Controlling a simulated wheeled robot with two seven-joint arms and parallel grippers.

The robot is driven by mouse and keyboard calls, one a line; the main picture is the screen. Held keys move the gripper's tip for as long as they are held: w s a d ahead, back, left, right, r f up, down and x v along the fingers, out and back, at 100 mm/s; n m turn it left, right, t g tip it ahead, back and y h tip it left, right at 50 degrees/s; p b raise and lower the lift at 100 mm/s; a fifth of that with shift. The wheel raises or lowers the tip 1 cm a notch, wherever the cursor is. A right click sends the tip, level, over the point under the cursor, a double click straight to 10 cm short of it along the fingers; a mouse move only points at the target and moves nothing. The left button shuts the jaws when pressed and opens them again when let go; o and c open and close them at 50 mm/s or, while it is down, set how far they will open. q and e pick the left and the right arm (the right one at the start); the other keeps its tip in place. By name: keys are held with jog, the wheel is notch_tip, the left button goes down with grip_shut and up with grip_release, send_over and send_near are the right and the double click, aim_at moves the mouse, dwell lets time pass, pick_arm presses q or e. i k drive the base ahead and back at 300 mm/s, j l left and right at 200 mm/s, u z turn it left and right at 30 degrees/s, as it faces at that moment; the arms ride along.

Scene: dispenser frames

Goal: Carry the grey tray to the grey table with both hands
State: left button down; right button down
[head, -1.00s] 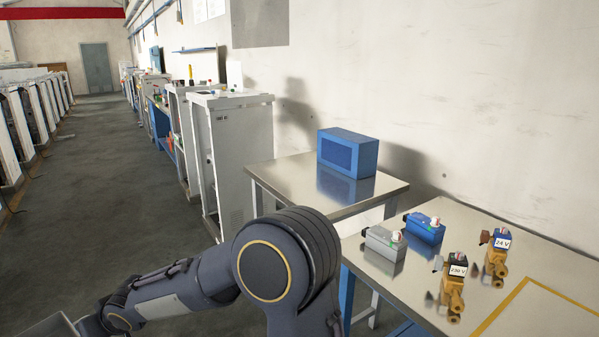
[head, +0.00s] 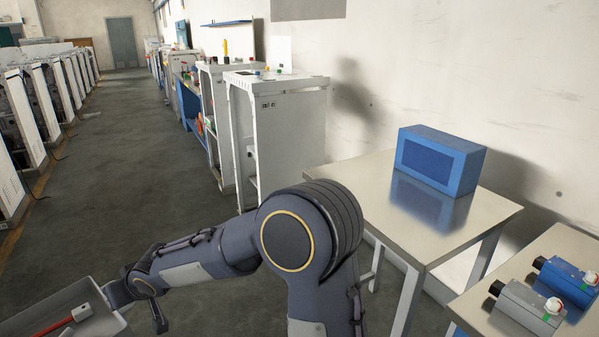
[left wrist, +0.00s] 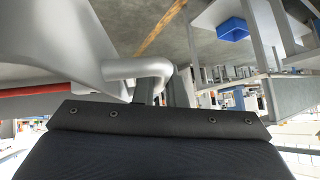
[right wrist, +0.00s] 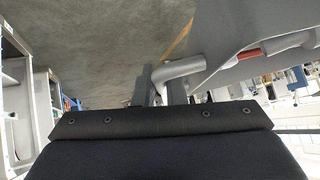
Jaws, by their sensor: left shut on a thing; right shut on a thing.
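The grey tray (head: 108,303) is at the bottom left of the head view, cut off by the frame edge. A red rod and a pale block lie in it. My right gripper (head: 142,308) is at the tray's right end. In the right wrist view it is shut on a grey bar handle (right wrist: 180,72) of the tray (right wrist: 225,30). In the left wrist view my left gripper (left wrist: 158,88) is shut on the other handle (left wrist: 138,68). The left gripper is outside the head view. A grey-topped table (head: 350,190) with grey legs stands at right, apart from the tray.
A blue box (head: 440,162) stands on that table. Nearer, a second table (head: 560,248) holds a grey and a blue valve part. A white cabinet (head: 280,130) stands left of the tables. White frames (head: 40,110) line the far left; the aisle floor (head: 120,170) is clear.

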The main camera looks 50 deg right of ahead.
aim_at(401, 189)
jog(key=i+l, duration=0.1)
jog(key=i, duration=1.3)
jog(key=i+z, duration=0.4)
jog(key=i+j+z, duration=0.2)
jog(key=z, duration=3.05)
jog(key=i+j, duration=0.2)
jog(key=i, duration=0.3)
jog(key=i+j+z, duration=0.1)
jog(key=i, duration=0.4)
jog(key=i+j, duration=0.3)
jog(key=i, duration=0.15)
jog(key=l+z, duration=0.05)
